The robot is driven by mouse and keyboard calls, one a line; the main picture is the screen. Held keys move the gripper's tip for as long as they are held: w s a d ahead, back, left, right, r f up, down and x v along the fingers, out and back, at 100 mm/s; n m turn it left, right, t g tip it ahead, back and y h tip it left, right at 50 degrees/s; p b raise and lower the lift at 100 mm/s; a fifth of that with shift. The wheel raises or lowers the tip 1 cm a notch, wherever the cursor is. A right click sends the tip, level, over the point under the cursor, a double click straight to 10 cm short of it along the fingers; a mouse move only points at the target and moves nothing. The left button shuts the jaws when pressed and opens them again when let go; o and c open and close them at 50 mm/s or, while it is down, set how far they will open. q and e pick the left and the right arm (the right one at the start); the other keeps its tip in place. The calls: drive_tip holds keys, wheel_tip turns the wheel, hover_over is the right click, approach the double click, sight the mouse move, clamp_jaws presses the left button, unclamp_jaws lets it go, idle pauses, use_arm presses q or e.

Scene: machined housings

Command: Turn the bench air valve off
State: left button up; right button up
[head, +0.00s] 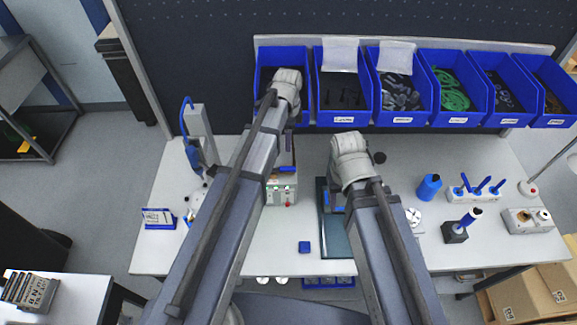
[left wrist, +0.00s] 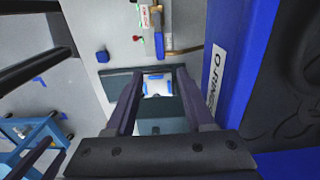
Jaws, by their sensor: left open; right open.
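The bench air valve shows in the left wrist view as a blue lever (left wrist: 159,45) by a brass pipe (left wrist: 185,50), beside a box with coloured buttons. The lever seems to lie across the pipe. In the head view the blue lever (head: 287,169) sits just above the button box, partly behind my left arm. My left gripper (left wrist: 156,72) is open and empty, above the bench and apart from the valve. In the head view my left gripper (head: 290,118) is mostly hidden by its wrist, near the left blue bin. My right gripper (head: 335,200) is open, over the dark mat.
A button box (head: 281,190) stands beside the valve. A dark mat (head: 337,240) and a small blue block (head: 305,247) lie nearby. Blue bins (head: 343,110) line the back. Blue-handled tools (head: 475,190) stand at right.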

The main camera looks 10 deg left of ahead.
sight(288, 168)
use_arm(q)
wheel_tip(288, 168, down, 14)
drive_tip(key=b, duration=1.3)
drive_tip(key=shift+c, duration=0.3)
clamp_jaws()
idle(0.4)
